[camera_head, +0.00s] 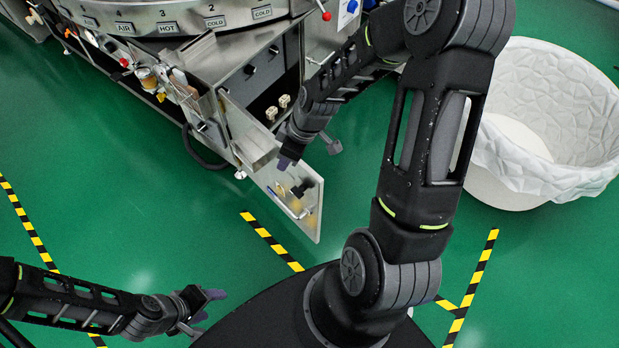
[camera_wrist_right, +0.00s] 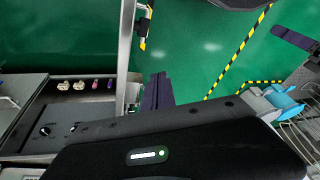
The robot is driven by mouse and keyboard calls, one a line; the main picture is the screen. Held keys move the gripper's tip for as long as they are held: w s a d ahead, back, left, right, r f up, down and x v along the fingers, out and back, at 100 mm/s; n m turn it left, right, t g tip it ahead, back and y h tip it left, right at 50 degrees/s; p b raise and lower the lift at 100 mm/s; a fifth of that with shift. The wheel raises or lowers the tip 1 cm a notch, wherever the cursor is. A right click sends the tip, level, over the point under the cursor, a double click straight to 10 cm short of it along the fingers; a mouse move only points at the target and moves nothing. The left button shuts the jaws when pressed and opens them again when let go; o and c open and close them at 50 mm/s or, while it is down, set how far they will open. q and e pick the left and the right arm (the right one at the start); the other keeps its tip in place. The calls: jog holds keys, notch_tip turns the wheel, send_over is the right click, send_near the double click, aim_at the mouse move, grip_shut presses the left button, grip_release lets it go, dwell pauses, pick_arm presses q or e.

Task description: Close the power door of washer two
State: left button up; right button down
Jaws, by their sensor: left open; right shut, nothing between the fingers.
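The washer (camera_head: 190,50) is a round steel machine at the top left of the head view, with a numbered rim. A pale door panel (camera_head: 310,221) stands swung open at its lower front, beside an open compartment with knobs; it appears to be the power door. My right gripper (camera_head: 287,160) is shut and empty, over the door's upper edge near the compartment; contact cannot be told. In the right wrist view its dark purple fingers (camera_wrist_right: 157,92) are together beside a grey upright edge. My left gripper (camera_head: 203,309) is open and empty at the lower left, away from the washer.
A white lined bin (camera_head: 545,120) stands at the right. The green floor has yellow-black tape (camera_head: 271,240) and is clear between the door and my left gripper. A dark hose (camera_head: 200,158) hangs by the washer's left side. Knobs (camera_wrist_right: 78,86) show in the wrist view.

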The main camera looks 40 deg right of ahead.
aim_at(311, 175)
jog(key=s+d+r+n+g, duration=0.3)
jog(key=s+r+n, duration=0.2)
jog(key=n, duration=0.7)
jog(key=shift+s+d+r+y+b, duration=0.2)
jog(key=shift+r+y+b, duration=0.2)
jog(key=shift+r, duration=0.15)
jog(key=shift+f, duration=0.15)
notch_tip(311, 175, down, 9)
jog(key=shift+a+f+b, duration=0.1)
jog(key=shift+b, duration=0.3)
jog(key=shift+d, duration=0.45)
